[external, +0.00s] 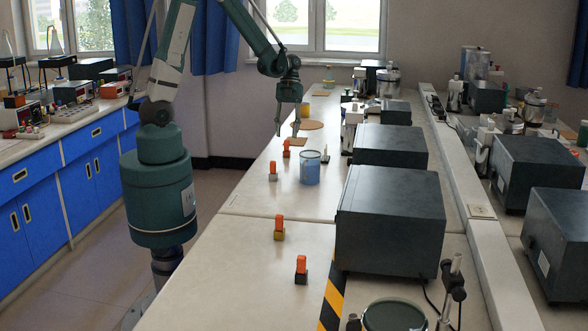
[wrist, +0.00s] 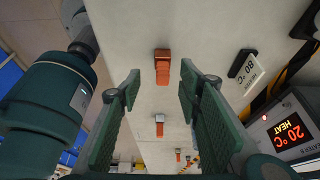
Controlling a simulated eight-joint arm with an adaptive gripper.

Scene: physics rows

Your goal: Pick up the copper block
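The copper block (external: 287,153) has a brown-orange base with a bright orange upper part. It stands on the pale bench below my gripper (external: 287,133) in the external view. In the wrist view the copper block (wrist: 162,54) lies ahead between the two green fingers of my gripper (wrist: 160,82). The fingers are spread wide, with nothing between their pads. The block appears beyond the fingertips, apart from them.
Similar orange-topped blocks stand nearer on the bench: one with a grey base (external: 273,177), one brass (external: 279,235), one dark (external: 301,277). A blue container (external: 310,170) stands to the right. Large dark boxes (external: 390,220) line the right side.

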